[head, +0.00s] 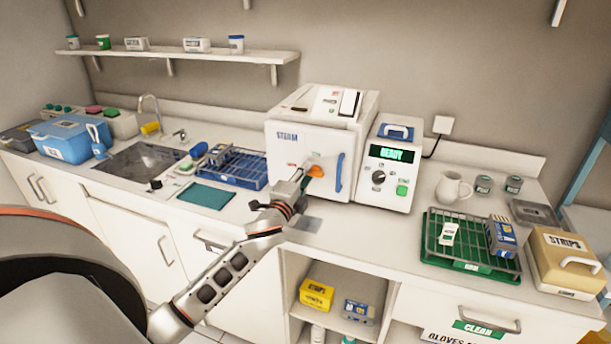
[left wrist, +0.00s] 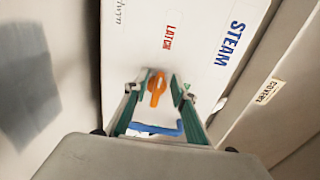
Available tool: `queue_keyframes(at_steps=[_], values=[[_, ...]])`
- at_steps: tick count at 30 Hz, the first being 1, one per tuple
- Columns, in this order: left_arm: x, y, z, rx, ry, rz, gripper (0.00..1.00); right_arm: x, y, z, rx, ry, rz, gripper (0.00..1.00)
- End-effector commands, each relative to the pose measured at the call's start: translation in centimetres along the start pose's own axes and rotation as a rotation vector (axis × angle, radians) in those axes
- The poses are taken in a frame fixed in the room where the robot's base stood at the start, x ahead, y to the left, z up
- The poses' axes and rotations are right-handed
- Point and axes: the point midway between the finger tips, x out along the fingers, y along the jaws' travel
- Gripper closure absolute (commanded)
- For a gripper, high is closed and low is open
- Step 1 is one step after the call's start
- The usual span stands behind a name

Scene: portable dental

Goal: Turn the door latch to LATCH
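The white steriliser marked STEAM (head: 290,136) stands on the counter, and its front door looks shut. Its orange door latch (head: 316,171) is on the door, left of the blue upright handle (head: 339,174). My left gripper (head: 305,180) is at the door front beside the latch. In the left wrist view the gripper (left wrist: 165,80) is open, its two fingers on either side of the orange latch (left wrist: 157,88), with gaps visible. The red word LATCH (left wrist: 167,37) is printed on the door beyond the latch's end. My right gripper is not in view.
A control box reading READY (head: 391,167) stands right of the steriliser. A blue rack (head: 245,170) and a green mat (head: 204,195) lie to the left. A green tray with a wire rack (head: 470,240) is at the right. Counter just before the steriliser is mostly clear.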

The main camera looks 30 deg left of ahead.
Motion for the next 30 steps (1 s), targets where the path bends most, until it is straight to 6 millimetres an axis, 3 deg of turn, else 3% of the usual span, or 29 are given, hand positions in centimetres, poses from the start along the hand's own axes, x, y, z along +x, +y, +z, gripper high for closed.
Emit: queue_keyframes(at_steps=[5, 21, 30], values=[[-1.1, 0.2, -0.1, 0.001, 0.001, 0.002, 0.74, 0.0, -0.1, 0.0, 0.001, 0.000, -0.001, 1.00], [-10.6, 0.1, -0.1, 0.000, 0.001, 0.001, 0.74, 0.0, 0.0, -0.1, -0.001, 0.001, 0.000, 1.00], [-11.9, 0.0, -0.1, -0.001, 0.001, 0.000, 0.74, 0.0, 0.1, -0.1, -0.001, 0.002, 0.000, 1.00]])
